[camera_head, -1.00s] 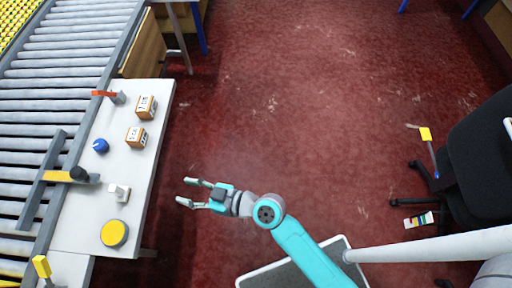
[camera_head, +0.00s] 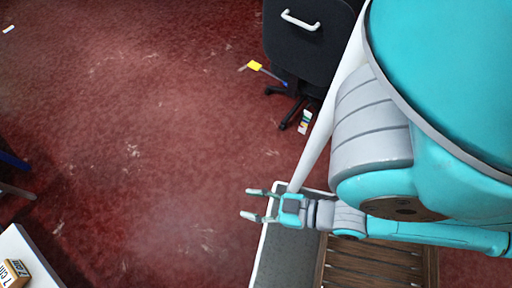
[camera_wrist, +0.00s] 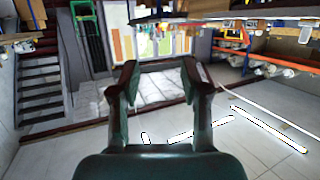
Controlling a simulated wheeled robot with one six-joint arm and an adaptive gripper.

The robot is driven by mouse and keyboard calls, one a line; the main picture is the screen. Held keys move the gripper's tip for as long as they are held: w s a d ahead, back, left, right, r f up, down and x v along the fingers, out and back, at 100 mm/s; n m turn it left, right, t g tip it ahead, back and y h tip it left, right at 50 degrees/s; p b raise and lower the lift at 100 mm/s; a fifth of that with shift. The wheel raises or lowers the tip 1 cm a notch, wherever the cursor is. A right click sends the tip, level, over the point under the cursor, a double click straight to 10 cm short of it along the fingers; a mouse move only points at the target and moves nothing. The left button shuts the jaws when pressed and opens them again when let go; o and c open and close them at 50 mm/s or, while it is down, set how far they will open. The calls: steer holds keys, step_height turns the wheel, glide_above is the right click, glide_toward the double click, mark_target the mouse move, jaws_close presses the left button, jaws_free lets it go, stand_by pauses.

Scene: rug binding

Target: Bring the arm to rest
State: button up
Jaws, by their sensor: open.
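My gripper (camera_head: 254,204) is open and empty in the head view. It points left over the red carpet (camera_head: 130,150), close to the white-rimmed grey platform behind it. My teal arm runs from it to the right edge of the picture. In the wrist view my gripper (camera_wrist: 156,92) shows both fingers spread apart with nothing between them. Beyond them is a light tiled floor (camera_wrist: 255,135).
A black office chair (camera_head: 305,55) stands at the top middle, with a yellow-headed tool (camera_head: 255,66) beside it. A table corner (camera_head: 22,248) with a cardboard box (camera_head: 14,273) is at the lower left. The wrist view shows stairs (camera_wrist: 38,90) and shelving (camera_wrist: 265,60). Carpet left of my gripper is clear.

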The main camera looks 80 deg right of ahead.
steer(key=shift+s+d+r, duration=0.1)
steer(key=shift+s+r, duration=0.7)
steer(key=shift+r, duration=0.2)
stand_by(1.9)
